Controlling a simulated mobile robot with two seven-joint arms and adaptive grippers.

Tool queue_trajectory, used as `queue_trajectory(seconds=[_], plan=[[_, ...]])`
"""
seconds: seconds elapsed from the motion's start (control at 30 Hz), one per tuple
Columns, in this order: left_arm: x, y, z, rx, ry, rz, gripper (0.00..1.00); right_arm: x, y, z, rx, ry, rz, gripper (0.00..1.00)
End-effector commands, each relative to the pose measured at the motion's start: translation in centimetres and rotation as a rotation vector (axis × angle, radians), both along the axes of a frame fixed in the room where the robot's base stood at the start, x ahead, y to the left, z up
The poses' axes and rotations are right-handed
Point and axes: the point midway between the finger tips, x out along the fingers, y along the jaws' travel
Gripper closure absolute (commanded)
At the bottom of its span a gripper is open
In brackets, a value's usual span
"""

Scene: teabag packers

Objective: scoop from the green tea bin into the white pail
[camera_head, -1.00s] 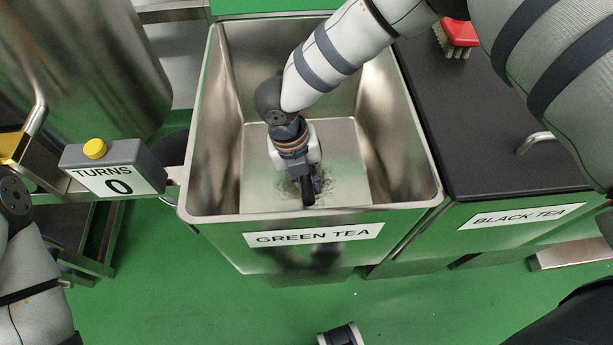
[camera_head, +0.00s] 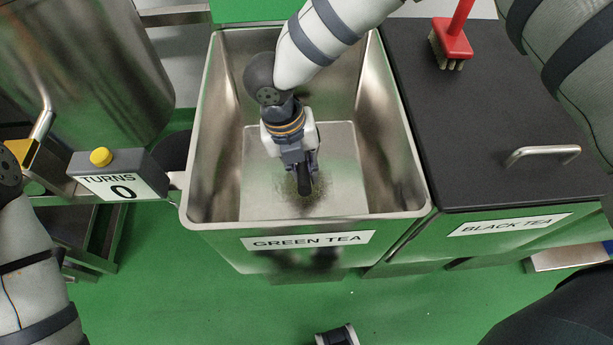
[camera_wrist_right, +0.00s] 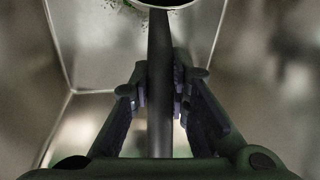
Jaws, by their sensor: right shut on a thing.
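The green tea bin (camera_head: 384,165) is an open steel hopper labelled GREEN TEA, in the middle of the head view. Dark loose tea (camera_head: 320,188) lies scattered on its pale floor. My right gripper (camera_head: 303,170) reaches down inside the bin, shut on a dark scoop handle (camera_head: 304,184). In the right wrist view the handle (camera_wrist_right: 160,95) runs between the fingers of the right gripper (camera_wrist_right: 160,95) to a pale-rimmed scoop end (camera_wrist_right: 163,4), cut off at the top edge, with green specks beside it. No white pail can be made out. My left gripper is out of view.
The black tea bin (camera_head: 480,130) stands to the right with a dark lid, a handle (camera_head: 542,153) and a red brush (camera_head: 452,42) on it. A TURNS counter (camera_head: 118,175) reading 0 and a steel drum (camera_head: 85,65) stand left. The bin walls surround my right gripper.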

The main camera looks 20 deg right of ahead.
Motion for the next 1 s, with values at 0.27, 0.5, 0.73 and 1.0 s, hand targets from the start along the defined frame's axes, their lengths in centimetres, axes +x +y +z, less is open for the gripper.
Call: queue_trajectory(seconds=[0.27,0.5,0.73,1.0], plan=[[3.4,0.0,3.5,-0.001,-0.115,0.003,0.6,0.3,0.0,6.8,0.001,-0.017,0.0,1.0],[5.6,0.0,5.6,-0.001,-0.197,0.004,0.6,0.2,0.0,11.7,0.001,-0.018,0.0,1.0],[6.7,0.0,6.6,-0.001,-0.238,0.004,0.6,0.1,0.0,16.0,0.0,-0.009,0.0,1.0],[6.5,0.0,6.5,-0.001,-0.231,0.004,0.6,0.0,0.0,21.1,0.002,0.0,0.0,1.0]])
